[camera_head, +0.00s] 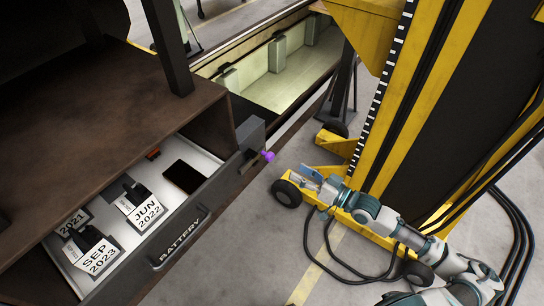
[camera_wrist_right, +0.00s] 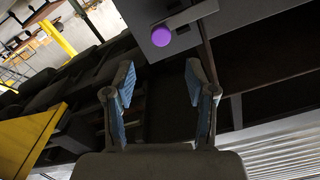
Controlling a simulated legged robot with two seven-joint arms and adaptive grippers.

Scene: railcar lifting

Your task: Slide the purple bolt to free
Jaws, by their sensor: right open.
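The purple bolt (camera_head: 267,156) sticks out at the right end of the open battery drawer (camera_head: 180,238), by a grey block (camera_head: 250,135). In the right wrist view the bolt's round purple end (camera_wrist_right: 161,36) shows on a dark plate, above and beyond the fingertips. My right gripper (camera_head: 311,174) is to the right of the bolt, apart from it. In the right wrist view the right gripper (camera_wrist_right: 162,88) is open and empty, with blue pads on both fingers. My left gripper is not in view.
Several dated tags (camera_head: 139,207) and a dark flat device (camera_head: 182,177) lie in the drawer. A yellow wheeled lift column (camera_head: 415,110) stands behind my right arm. A lit pit (camera_head: 275,85) opens at the back. Cables loop over the floor.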

